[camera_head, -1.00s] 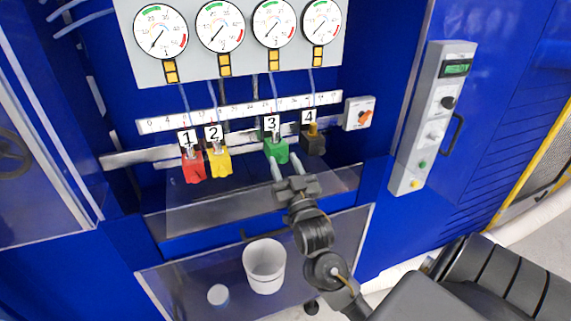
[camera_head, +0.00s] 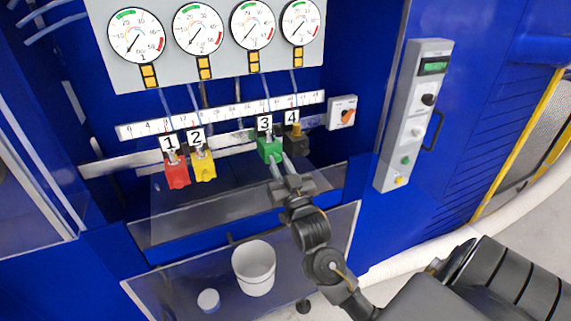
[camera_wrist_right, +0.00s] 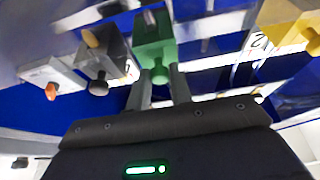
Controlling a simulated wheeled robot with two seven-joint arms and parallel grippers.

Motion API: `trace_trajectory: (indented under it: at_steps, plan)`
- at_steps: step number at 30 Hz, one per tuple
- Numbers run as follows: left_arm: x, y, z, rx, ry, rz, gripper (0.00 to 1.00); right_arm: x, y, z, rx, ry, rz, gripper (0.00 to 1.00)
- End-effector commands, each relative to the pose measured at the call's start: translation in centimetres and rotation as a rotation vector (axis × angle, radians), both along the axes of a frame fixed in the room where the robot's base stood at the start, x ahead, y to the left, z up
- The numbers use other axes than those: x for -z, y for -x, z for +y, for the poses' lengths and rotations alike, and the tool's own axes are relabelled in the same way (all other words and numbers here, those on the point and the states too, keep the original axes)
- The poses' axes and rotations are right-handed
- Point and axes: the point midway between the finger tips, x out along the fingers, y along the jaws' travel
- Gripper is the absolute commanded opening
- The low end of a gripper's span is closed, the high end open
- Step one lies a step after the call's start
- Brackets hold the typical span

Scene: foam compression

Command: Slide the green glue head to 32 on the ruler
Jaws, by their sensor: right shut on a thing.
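The green glue head (camera_head: 269,150), labelled 3, hangs on the rail under the white ruler (camera_head: 225,115). My right gripper (camera_head: 280,165) is shut on the green head's front; in the right wrist view the fingers (camera_wrist_right: 163,88) close around its small round knob. The green head (camera_wrist_right: 154,38) sits close to the dark head (camera_head: 297,142) labelled 4, with a small gap. The ruler's figures are too small to read surely at the green head. My left gripper is not in view.
The red head (camera_head: 176,172) and yellow head (camera_head: 204,165) are further left, leaving a wide gap before the green one. A switch box (camera_head: 342,113) is right of the ruler. A white bucket (camera_head: 254,268) and a small white round item (camera_head: 208,300) stand on the lower shelf.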

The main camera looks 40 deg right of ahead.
Motion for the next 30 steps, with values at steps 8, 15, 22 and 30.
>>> trace_trajectory:
  at_steps: [8, 15, 22, 30]
  plan:
    - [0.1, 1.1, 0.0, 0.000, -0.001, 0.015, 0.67, 0.1, 0.0, 0.1, -0.002, -0.001, 0.002, 0.42]
    - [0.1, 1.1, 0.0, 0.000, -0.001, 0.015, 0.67, 0.1, 0.1, 0.0, 0.000, -0.001, 0.002, 0.42]
    - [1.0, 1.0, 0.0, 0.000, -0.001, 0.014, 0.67, 1.2, 1.9, 0.4, -0.001, -0.001, 0.003, 0.42]
    - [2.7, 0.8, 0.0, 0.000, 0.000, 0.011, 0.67, 3.3, 6.7, 1.7, -0.001, -0.002, 0.004, 0.42]
